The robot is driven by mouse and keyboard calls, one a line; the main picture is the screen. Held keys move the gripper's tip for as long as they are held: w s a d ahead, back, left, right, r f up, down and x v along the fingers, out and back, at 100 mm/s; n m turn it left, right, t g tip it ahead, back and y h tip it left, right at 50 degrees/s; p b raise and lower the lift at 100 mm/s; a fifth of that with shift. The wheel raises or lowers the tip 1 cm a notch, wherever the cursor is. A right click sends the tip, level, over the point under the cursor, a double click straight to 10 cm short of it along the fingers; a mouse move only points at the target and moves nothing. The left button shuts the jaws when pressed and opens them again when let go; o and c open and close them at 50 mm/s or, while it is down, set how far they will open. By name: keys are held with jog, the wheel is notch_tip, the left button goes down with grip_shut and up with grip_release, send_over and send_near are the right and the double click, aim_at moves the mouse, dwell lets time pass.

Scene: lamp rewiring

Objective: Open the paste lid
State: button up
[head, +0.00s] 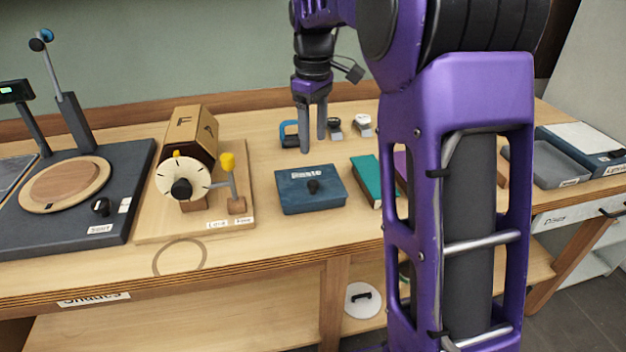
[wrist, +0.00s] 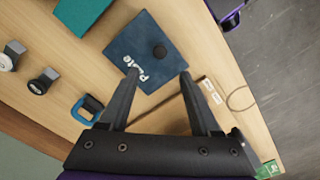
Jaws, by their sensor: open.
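The lid lies flat on the box, on the bench. My gripper (head: 313,148) points down behind the box, above the bench, apart from the knob. In the wrist view my gripper (wrist: 158,73) has its fingers wide apart with nothing between them.
A teal book (head: 366,180) lies right of the box. A wooden stand with a dial (head: 182,183) and yellow-tipped lever stands left. A blue clamp-like item (head: 289,133) and small grey-white items (head: 361,125) lie behind. The bench in front of the box (head: 300,235) is clear.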

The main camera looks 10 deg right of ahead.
aim_at(313, 182)
notch_tip(313, 182, down, 11)
jog(key=shift+b, duration=0.9)
grip_shut()
dwell(0.8)
